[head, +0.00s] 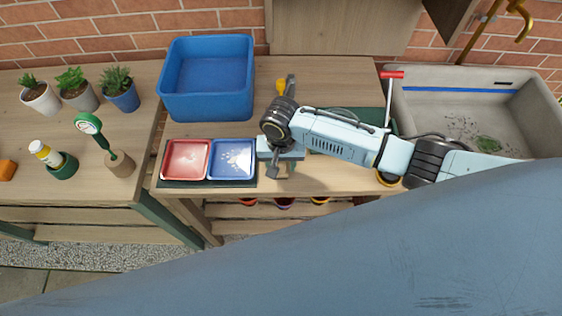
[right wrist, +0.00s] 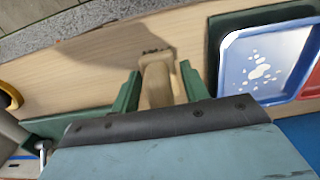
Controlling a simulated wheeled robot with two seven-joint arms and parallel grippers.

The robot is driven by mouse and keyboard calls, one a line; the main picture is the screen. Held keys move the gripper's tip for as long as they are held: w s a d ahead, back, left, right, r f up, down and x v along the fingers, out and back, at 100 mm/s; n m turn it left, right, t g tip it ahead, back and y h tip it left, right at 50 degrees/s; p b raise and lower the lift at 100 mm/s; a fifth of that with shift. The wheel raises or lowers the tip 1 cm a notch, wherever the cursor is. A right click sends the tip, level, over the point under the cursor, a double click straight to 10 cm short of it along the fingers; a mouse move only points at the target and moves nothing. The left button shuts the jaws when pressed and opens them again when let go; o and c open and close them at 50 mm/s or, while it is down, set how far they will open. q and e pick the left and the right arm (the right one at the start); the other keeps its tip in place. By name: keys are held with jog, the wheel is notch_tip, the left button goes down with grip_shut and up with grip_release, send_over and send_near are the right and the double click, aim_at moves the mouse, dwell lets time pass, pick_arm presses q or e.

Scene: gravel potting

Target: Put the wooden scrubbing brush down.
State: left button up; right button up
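The wooden scrubbing brush (right wrist: 156,84) shows in the right wrist view as a pale wooden block with dark bristles at its far end. It sits between the two green fingers of my right gripper (right wrist: 162,86), which are closed on its sides. The bristle end is close to the wooden bench top (right wrist: 90,72); I cannot tell whether it touches. In the head view my right gripper (head: 279,160) is over the bench just right of the blue tray (head: 254,161), and the brush is hidden. My left gripper is not in view.
A red tray (head: 164,160) is left of the blue tray, on a dark green mat. A blue bin (head: 206,98) stands behind them. A sink (head: 543,110) is at the right, and a red-handled tool (head: 391,76) stands near it. Bare bench lies in front of my right gripper.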

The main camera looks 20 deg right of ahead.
jog(key=shift+o, duration=1.1)
notch_tip(320, 180, up, 12)
jog(key=shift+w+r+p, duration=0.1)
jog(key=shift+r+p, duration=0.1)
jog(key=shift+p, duration=0.75)
